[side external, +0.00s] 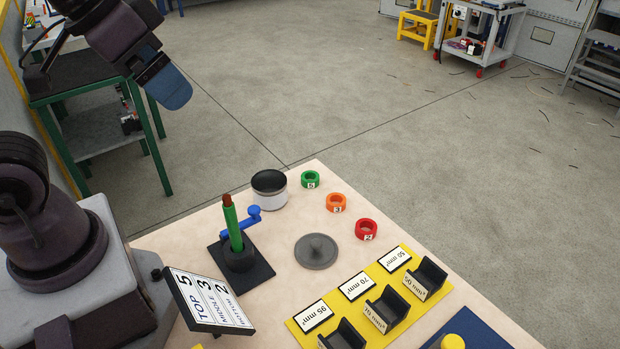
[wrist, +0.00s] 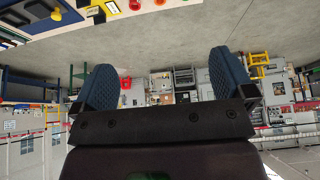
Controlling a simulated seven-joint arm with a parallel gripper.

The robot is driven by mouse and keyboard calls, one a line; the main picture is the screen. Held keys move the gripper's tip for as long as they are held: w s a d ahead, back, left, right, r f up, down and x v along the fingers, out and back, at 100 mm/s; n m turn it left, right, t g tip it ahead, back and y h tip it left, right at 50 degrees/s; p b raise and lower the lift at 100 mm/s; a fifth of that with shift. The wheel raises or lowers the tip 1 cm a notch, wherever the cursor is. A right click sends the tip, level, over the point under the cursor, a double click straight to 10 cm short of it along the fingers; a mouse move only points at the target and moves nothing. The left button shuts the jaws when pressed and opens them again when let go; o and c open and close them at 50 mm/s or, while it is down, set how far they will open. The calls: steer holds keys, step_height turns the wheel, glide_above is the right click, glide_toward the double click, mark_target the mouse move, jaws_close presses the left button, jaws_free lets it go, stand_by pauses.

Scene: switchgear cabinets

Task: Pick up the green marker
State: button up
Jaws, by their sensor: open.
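The green marker (side external: 310,179) is a small green ring with a white label reading 5. It lies on the table in the side external view, beside an orange ring (side external: 336,203) and a red ring (side external: 366,229). My gripper (side external: 172,90) is high at the upper left, well away from the green marker and touching nothing. In the wrist view my gripper (wrist: 162,80) has its two blue fingers wide apart with nothing between them.
A green post with a brown tip (side external: 234,225) and blue clamp stands upright in a black base. A white-and-black pot (side external: 269,189), grey disc (side external: 317,251), tilted sign (side external: 208,299) and yellow rack with black holders (side external: 372,290) are around. Table space right of the post is partly clear.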

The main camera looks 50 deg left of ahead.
steer(key=c, duration=0.5)
steer(key=shift+f, duration=0.1)
steer(key=n+g, duration=0.4)
steer(key=g, duration=0.2)
glide_above(309, 175)
steer(key=s+d, duration=0.1)
step_height(309, 175, down, 23)
steer(key=shift+n, duration=0.3)
steer(key=f, duration=1.1)
steer(key=shift+d+f, duration=0.2)
steer(key=shift+f, duration=0.2)
